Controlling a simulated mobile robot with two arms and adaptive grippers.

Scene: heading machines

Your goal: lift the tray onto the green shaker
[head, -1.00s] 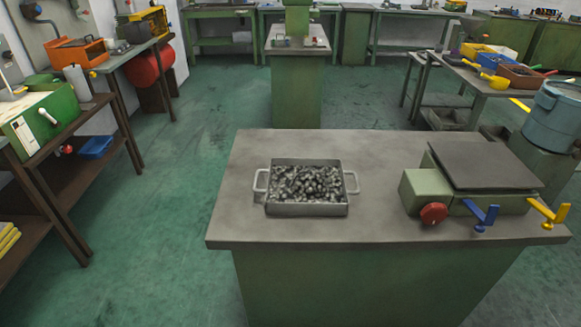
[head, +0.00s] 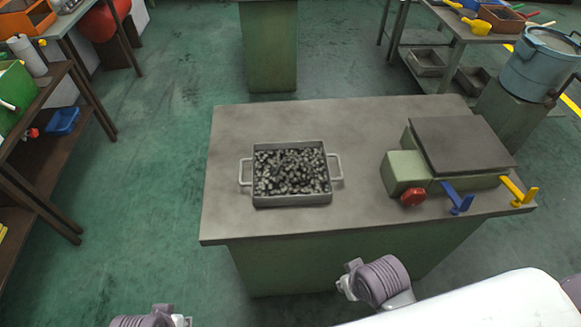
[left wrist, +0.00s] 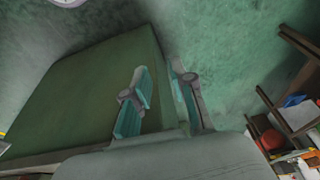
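The grey metal tray (head: 292,200) has a handle at each end and is full of small dark metal pieces. It rests flat on the bench, left of the green shaker (head: 405,172), apart from it. The shaker has a flat dark plate (head: 460,143) on top, bare, plus a red knob and blue and yellow levers. My left gripper (left wrist: 159,72) shows in the left wrist view with its two teal-padded fingers apart and nothing between them. My right gripper is out of sight.
The grey-topped green bench (head: 240,130) is bare around the tray and between tray and shaker. A blue drum (head: 540,65) stands behind it at the right. Dark shelving (head: 40,190) stands at the left. The green floor between is open.

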